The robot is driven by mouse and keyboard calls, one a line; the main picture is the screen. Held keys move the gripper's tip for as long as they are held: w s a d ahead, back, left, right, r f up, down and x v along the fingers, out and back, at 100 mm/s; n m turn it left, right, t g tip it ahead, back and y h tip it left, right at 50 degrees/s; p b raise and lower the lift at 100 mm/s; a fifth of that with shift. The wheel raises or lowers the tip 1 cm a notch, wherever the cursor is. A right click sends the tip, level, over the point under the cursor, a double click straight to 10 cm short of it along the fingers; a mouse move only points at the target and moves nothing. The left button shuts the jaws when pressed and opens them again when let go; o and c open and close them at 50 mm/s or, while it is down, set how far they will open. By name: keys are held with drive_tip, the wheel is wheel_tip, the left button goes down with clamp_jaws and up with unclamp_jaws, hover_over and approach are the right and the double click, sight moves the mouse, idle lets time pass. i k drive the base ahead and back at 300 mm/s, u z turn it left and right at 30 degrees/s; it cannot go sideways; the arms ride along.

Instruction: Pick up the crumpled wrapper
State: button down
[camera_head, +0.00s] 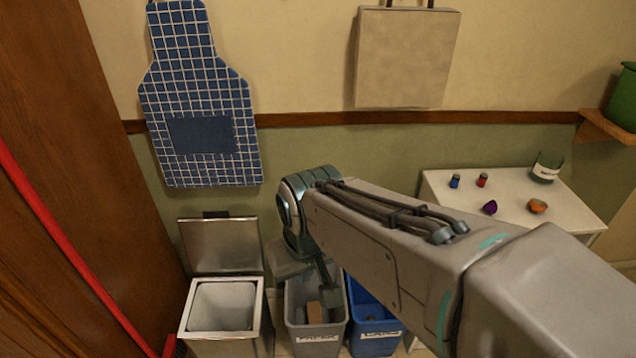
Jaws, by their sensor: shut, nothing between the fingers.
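A small purple crumpled-looking piece (490,207) lies on the white table (455,190) at the right. A small orange lump (537,206) lies to its right; I cannot tell for sure which of the two is the wrapper. My gripper (330,300) hangs far to the left of the table, over the grey bin (302,318). It is shut and holds nothing. My arm crosses the middle of the picture and hides part of the table's left and front side.
A blue jar (454,181), a red jar (482,180) and a labelled green cup (546,168) stand on the table. A blue bin (374,335) stands beside the grey one. A lidded metal bin (225,308) stands open at left. A green pot (624,98) sits on a shelf.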

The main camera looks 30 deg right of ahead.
sight(491, 207)
drive_tip(key=z, duration=2.5)
drive_tip(key=k, duration=0.65)
drive_tip(key=z, duration=0.85)
drive_tip(key=i, duration=1)
drive_tip(key=u, duration=0.4)
drive_tip(key=i, duration=0.95)
drive_tip(key=u, duration=1.3)
drive_tip(key=i, duration=0.45)
drive_tip(key=u, duration=0.35)
